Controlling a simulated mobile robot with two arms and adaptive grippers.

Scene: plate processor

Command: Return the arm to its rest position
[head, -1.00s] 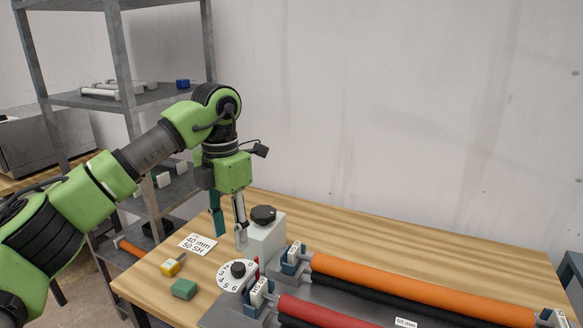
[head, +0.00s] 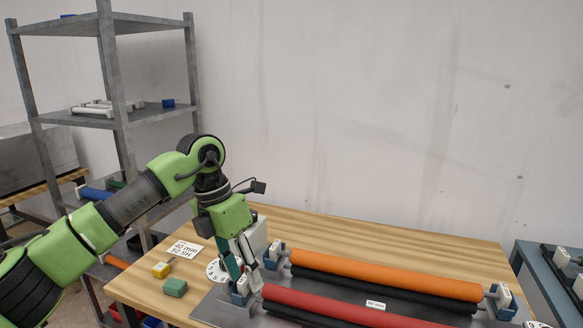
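My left arm comes in from the left and bends down over the workbench (head: 330,228). My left gripper (head: 245,280) points down at the left end of the roller machine, its fingers slightly apart. It is right by the blue bracket (head: 240,297) at the red roller's (head: 340,309) left end. Whether the fingertips touch the bracket is unclear. No held object shows between the fingers. The gripper hides part of the numbered dial (head: 214,271) and of the white box (head: 260,236) behind it. My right gripper is not in view.
An orange roller (head: 385,275) lies behind the red one. A yellow block (head: 161,270), a green block (head: 175,288) and a label card (head: 185,250) lie at the bench's left. A grey shelf (head: 150,110) stands behind my arm. The bench's back strip is clear.

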